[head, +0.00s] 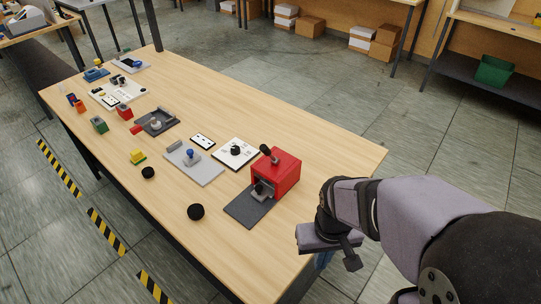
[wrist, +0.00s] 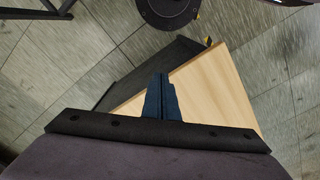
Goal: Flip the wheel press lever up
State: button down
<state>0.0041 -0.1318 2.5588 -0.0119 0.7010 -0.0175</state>
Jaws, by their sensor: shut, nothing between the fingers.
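The wheel press is most likely the red box-shaped device (head: 281,170) near the right end of the wooden table, in the head view. A short black lever with a rounded end (head: 267,152) stands tilted at its upper left. A grey metal part sits at its front on a dark base plate (head: 247,206). My gripper (head: 322,261) is right of the press, by the table's near right corner, and apart from it. In the wrist view, its dark blue fingers (wrist: 160,97) are together and empty over the table corner. The press is not in the wrist view.
A white plate with a black knob (head: 236,153) and a grey plate with a blue knob (head: 191,156) stand left of the press. A black ball (head: 196,212) lies near the front edge. Several small devices fill the far left. The table's (head: 340,150) back right is clear.

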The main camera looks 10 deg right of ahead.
aim_at(270, 155)
jog(key=w+d+f+n+t+b, duration=0.25)
jog(key=w+n+t, duration=0.25)
jog(key=w+n, duration=0.4)
jog(key=w+d+f+n+t+b, duration=0.1)
jog(key=w+d+n+t+b, duration=0.4)
jog(key=w, duration=0.7)
jog(key=s+a+r+n+t+y+b, duration=0.1)
jog(key=a+r+n+y+b, duration=0.1)
jog(key=a+n+y, duration=0.3)
jog(key=s+a+r+n+t+y+b, duration=0.1)
jog(key=a+r+n+y, duration=0.2)
jog(key=n, duration=1.1)
jog(key=a+y, duration=0.3)
jog(key=y, duration=0.2)
jog(key=shift+b, duration=0.35)
jog(key=shift+w+a+r, duration=0.1)
jog(key=shift+a, duration=0.1)
jog(key=w+a+r+p, duration=0.1)
jog(key=w+a+p, duration=0.3)
jog(key=w, duration=0.6)
jog(key=shift+a+r+p, duration=0.4)
jog(key=shift+a, duration=0.25)
